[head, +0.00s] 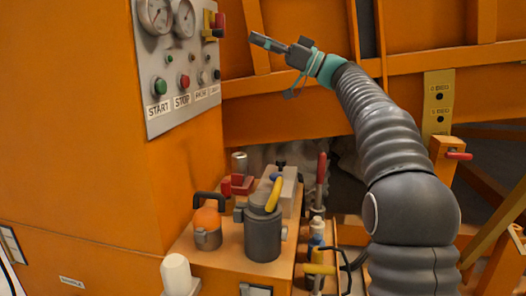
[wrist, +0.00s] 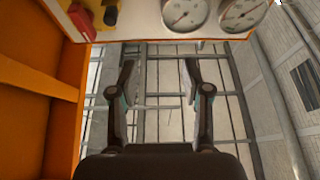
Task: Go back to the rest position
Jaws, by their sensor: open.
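My gripper (head: 265,42) is at the end of my raised grey arm in the head view, to the right of the upper part of the control panel (head: 182,125). In the wrist view my gripper (wrist: 157,78) shows two fingers spread apart with nothing between them. It is open and empty, and touches nothing that I can see. Beyond the fingers are a pale floor or wall and metal bars.
The panel carries gauges (head: 156,16), a red-and-yellow switch (head: 213,24), a green START button (head: 160,86) and a red STOP button (head: 184,81). Below, an orange ledge (head: 222,265) holds a grey pump with a yellow lever (head: 264,228). Orange beams (head: 290,120) stand behind my arm.

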